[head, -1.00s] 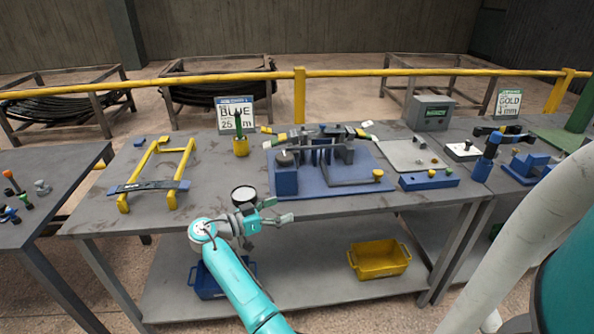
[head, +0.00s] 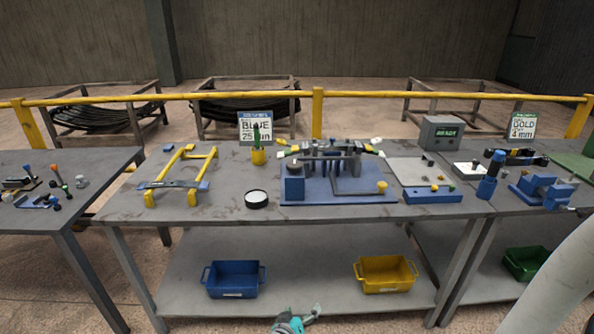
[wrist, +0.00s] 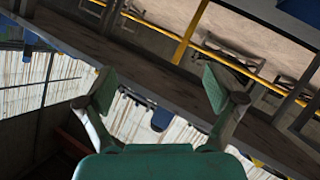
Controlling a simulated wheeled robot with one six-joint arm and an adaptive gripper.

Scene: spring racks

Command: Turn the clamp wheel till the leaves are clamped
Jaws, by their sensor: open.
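The blue clamp fixture (head: 300,197) stands on the grey bench, with several dark upright posts and grey leaves (head: 325,151) lying across its top. A dark round knob (head: 294,168) sits on the blue block at its left, and a yellow knob (head: 382,186) is at the end of a bar at its right. I cannot tell for sure which is the clamp wheel. My gripper (head: 302,312) is low at the bottom edge of the head view, in front of the bench and well apart from the fixture. In the wrist view my gripper (wrist: 160,88) has its fingers wide apart with nothing between them.
A yellow frame (head: 180,178) with a leaf across it and a black round dish (head: 256,199) stand left of the fixture. A blue bin (head: 235,278) and a yellow bin (head: 386,273) sit on the lower shelf. A grey box (head: 441,132) stands at the back right.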

